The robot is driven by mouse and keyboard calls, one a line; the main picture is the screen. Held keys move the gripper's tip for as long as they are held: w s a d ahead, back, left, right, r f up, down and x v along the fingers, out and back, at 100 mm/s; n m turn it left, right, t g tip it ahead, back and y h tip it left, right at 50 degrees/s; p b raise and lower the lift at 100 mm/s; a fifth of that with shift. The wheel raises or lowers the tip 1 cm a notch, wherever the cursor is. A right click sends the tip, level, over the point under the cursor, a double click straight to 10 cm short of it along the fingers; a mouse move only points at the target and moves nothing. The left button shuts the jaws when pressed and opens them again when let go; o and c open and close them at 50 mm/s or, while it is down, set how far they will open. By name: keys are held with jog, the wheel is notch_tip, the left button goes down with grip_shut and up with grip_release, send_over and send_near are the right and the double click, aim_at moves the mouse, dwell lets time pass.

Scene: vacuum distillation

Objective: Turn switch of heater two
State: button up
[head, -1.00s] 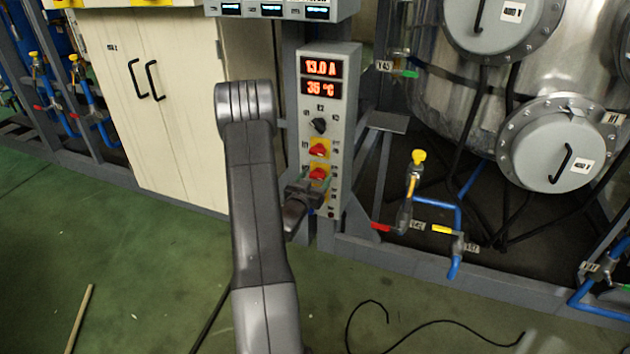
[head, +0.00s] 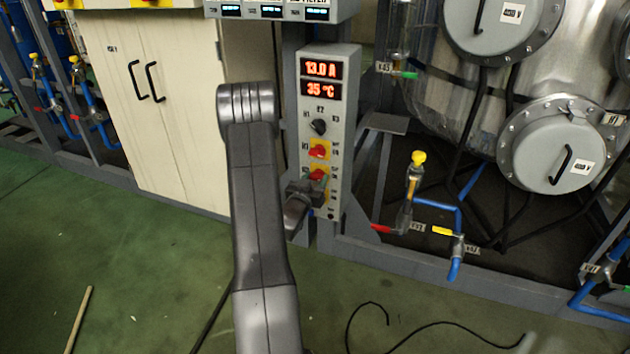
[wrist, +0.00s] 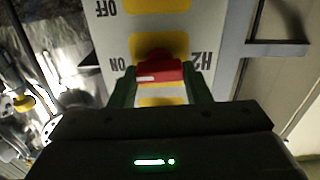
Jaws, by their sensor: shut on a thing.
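The heater control box (head: 340,120) is a grey upright panel with red displays reading 13.0 A and 35 °C. Below them are a black knob (head: 319,127), an upper red switch (head: 317,151) and a lower red switch (head: 317,174). My gripper (head: 318,183) is at the lower red switch. In the wrist view the green fingertips (wrist: 160,82) are shut on a red switch (wrist: 160,72), one on each side, over a yellow plate. The labels "H2", "ON" and "OFF" show around it, upside down. The lowest part of the panel is partly hidden by my gripper.
A yellow-handled valve (head: 418,158) on blue piping stands right of the panel, before a large steel vessel (head: 440,100). A cream cabinet (head: 150,110) is on the left. A black cable (head: 440,322) lies on the green floor.

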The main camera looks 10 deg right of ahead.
jog(key=n, duration=0.4)
jog(key=shift+f+n, duration=0.1)
jog(key=shift+n, duration=0.2)
jog(key=n, duration=0.4)
jog(key=shift+a, duration=0.1)
jog(key=n, duration=0.5)
jog(key=shift+p, duration=0.35)
jog(key=shift+w+f+n+p, duration=0.15)
jog(key=shift+n+p, duration=0.25)
jog(key=shift+n, duration=1.4)
jog(key=o, duration=1)
jog(key=shift+a, duration=0.1)
